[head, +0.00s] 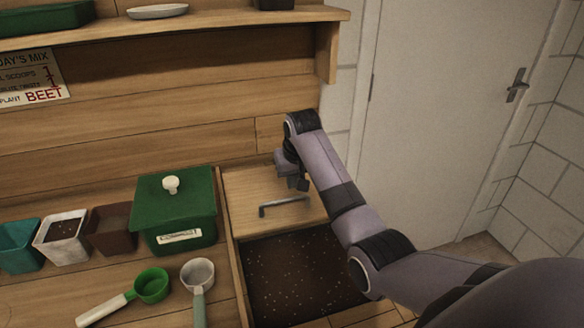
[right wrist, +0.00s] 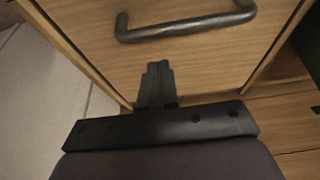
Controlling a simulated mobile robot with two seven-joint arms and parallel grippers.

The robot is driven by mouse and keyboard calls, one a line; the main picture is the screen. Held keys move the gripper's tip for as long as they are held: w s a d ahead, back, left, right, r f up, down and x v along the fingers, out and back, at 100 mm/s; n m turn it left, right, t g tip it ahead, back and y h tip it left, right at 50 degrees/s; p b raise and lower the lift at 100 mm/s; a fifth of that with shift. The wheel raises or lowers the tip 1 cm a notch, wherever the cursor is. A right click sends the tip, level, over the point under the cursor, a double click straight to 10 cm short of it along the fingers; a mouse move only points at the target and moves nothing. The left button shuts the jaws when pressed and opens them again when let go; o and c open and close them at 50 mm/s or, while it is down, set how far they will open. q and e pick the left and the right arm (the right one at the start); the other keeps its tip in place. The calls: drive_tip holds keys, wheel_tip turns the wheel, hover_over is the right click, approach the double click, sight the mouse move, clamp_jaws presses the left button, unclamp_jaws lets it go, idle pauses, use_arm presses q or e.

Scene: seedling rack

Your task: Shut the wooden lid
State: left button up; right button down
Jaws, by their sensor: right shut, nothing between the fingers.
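The wooden lid (head: 245,190) is a pale panel with a dark bar handle (head: 284,205). It lies at the back of a bin of dark, white-flecked soil (head: 300,275). The soil in front of it is uncovered. My right gripper (head: 299,184) is over the lid, behind the handle in the head view. In the right wrist view, its shut, empty fingers (right wrist: 157,72) point at the lid (right wrist: 95,35), with the handle (right wrist: 185,30) beyond them. I cannot tell whether they touch the lid. My left gripper is not in view.
A green lidded box (head: 175,220) stands left of the bin. A green scoop (head: 150,286) and a pale scoop (head: 197,274) lie in front of it. Several small pots, including a brown one (head: 110,230), stand farther left. A shelf (head: 190,24) overhangs the back.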

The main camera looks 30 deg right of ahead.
drive_tip(key=shift+s+a+f+p, duration=0.1)
drive_tip(key=shift+s+a+p, duration=0.05)
drive_tip(key=shift+s, duration=0.45)
drive_tip(key=shift+s+a+f+p, duration=0.1)
drive_tip(key=shift+s+a+p, duration=0.05)
drive_tip(key=shift+s, duration=0.45)
